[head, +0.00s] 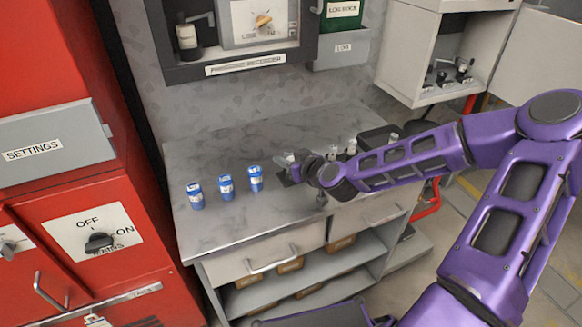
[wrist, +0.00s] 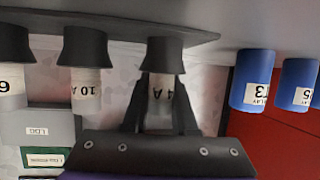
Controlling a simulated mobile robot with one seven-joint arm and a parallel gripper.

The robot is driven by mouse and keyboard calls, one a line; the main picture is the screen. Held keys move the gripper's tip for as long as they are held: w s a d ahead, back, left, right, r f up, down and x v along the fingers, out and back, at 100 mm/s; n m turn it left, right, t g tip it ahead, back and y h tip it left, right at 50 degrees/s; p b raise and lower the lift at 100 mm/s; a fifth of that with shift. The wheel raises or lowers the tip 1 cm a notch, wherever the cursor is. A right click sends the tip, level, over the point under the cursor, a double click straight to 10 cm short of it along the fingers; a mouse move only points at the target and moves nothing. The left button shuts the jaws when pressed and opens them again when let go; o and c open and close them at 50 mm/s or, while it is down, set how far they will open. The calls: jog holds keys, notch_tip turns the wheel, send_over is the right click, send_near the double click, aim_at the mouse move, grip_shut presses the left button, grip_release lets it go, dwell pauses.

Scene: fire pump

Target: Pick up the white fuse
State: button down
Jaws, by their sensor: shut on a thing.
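My gripper (wrist: 161,112) is shut on a white fuse marked 4 A (wrist: 161,92) with a dark base, one finger on each side of it. The wrist view is upside down, and the dark base is close to the grey surface at its top; I cannot tell whether they touch. In the head view my gripper (head: 290,168) is low over the worktop, right of the blue relays, and mostly hides the held fuse. Two more white fuses stand beside it in the wrist view, one marked 10 A (wrist: 86,86) and one marked 6 (wrist: 10,88).
A red cabinet (head: 110,225) is at the left. A pressure recorder (head: 250,35) hangs above. The worktop's front is clear.

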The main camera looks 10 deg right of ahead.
notch_tip(320, 180, up, 10)
jog(key=p, duration=0.2)
jog(key=shift+p, duration=0.3)
dwell(0.6)
